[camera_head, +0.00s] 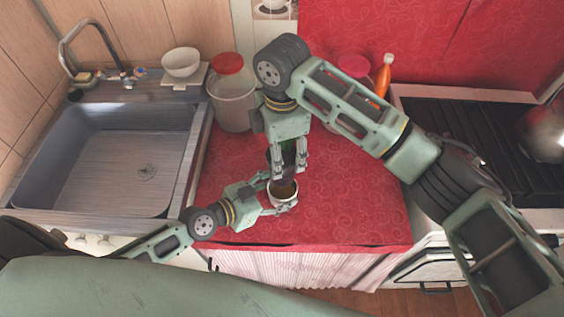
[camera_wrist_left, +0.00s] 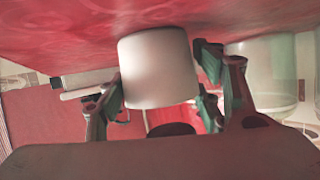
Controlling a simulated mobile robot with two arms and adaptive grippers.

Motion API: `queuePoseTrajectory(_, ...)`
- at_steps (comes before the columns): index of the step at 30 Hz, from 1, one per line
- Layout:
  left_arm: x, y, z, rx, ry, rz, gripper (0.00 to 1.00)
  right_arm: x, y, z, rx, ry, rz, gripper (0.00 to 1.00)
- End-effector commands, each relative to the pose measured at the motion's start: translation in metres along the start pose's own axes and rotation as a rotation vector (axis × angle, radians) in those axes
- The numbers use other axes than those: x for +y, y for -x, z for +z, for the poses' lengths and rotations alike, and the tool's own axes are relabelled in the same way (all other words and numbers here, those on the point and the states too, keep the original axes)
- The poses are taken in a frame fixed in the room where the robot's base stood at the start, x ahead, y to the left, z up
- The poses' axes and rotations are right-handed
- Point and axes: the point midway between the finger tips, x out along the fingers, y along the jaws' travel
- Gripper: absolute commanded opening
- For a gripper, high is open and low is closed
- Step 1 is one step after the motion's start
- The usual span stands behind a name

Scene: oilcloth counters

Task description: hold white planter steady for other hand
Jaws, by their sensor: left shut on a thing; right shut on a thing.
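The white planter (camera_head: 284,206) stands near the front of the red counter, and its inside looks brown and dark. My left gripper (camera_head: 276,193) comes in low from the left and is shut on the planter, one finger on each side. In the left wrist view, the planter (camera_wrist_left: 158,68) appears as a plain white cup between the fingers of my left gripper (camera_wrist_left: 160,88). My right gripper (camera_head: 289,174) points down just above the planter and is shut on a dark green item (camera_head: 289,152). The gripper partly hides this item, so I cannot tell exactly what it is.
A clear jar with a red lid (camera_head: 231,105) stands behind on the left. A pink-lidded jar (camera_head: 353,66) and an orange bottle (camera_head: 383,77) stand behind my right arm. The sink (camera_head: 105,160) is left, the stove (camera_head: 480,140) right. The red counter's right front (camera_head: 360,210) is clear.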

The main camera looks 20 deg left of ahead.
Motion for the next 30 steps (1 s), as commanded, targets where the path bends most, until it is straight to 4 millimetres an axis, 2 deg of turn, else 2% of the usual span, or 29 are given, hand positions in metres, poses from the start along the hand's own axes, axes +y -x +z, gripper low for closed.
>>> queuePoseTrajectory(3,0.0013,0.0001,0.0026,-0.005,0.000,0.003,0.32,-0.0002,0.0070,-0.0004,0.001,0.000,0.000,0.03)
queuePoseTrajectory(10,0.0013,0.0002,0.0026,-0.005,0.000,0.003,0.32,-0.0002,0.0079,-0.0003,0.000,0.000,0.000,0.03)
queuePoseTrajectory(11,0.0012,0.0002,0.0027,-0.005,0.000,0.003,0.62,-0.0002,0.0079,-0.0003,0.000,0.000,0.000,0.03)
queuePoseTrajectory(18,0.0006,0.0001,0.0013,-0.003,0.000,0.001,0.83,-0.0001,0.0077,-0.0001,0.000,0.000,0.000,0.03)
queuePoseTrajectory(30,0.0000,0.0053,0.0011,-0.002,-0.001,0.000,0.83,-0.0001,0.0077,0.0000,0.000,0.000,0.000,0.03)
